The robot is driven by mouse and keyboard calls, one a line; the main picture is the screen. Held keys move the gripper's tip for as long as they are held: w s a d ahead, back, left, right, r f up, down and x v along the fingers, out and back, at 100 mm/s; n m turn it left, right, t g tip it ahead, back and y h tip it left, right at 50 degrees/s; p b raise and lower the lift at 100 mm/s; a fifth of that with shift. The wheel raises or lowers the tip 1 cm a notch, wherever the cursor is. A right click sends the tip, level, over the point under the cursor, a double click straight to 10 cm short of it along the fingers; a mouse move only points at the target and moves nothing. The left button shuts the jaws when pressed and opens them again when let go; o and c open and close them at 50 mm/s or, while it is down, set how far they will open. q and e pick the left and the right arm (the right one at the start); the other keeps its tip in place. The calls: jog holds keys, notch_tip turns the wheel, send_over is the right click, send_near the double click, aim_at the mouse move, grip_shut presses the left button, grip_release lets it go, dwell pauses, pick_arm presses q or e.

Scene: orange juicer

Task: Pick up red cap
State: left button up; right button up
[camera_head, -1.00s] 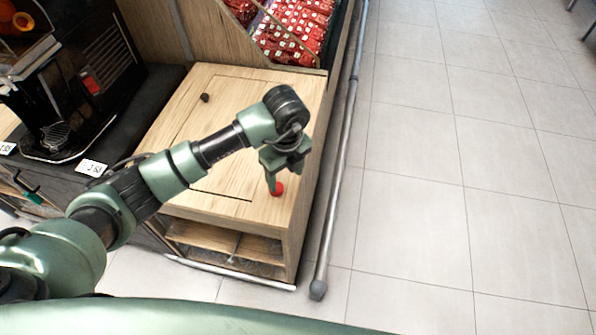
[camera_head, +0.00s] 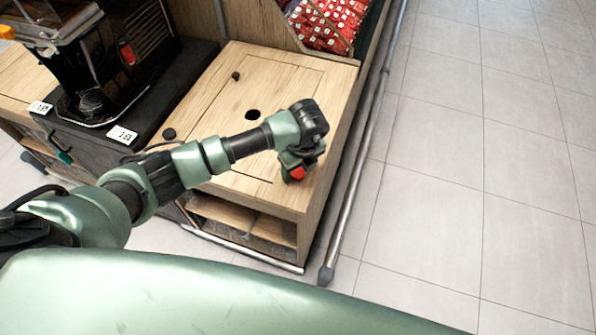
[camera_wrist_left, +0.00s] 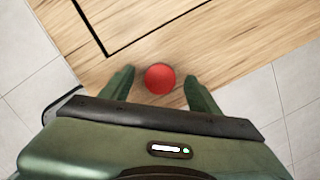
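The red cap (camera_head: 297,174) is on the wooden cabinet top, near its front right corner, partly hidden by my left gripper (camera_head: 294,170) in the head view. In the left wrist view the round red cap (camera_wrist_left: 159,78) appears between the two green fingers of my left gripper (camera_wrist_left: 160,84). The fingers are apart, with a visible gap on each side of the cap. Whether the fingertips are level with the cap or above it, I cannot tell. My right gripper is not in view.
The wooden cabinet top (camera_head: 275,85) has a round hole (camera_head: 252,115) and a small dark knob (camera_head: 236,76). A black juicer (camera_head: 120,60) stands at left. Red packages (camera_head: 328,25) fill a bin behind. A metal rail (camera_head: 352,190) runs along the right side, with open tiled floor beyond.

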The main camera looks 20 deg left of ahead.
pick_arm(q)
grip_shut()
jog(key=shift+r, duration=0.15)
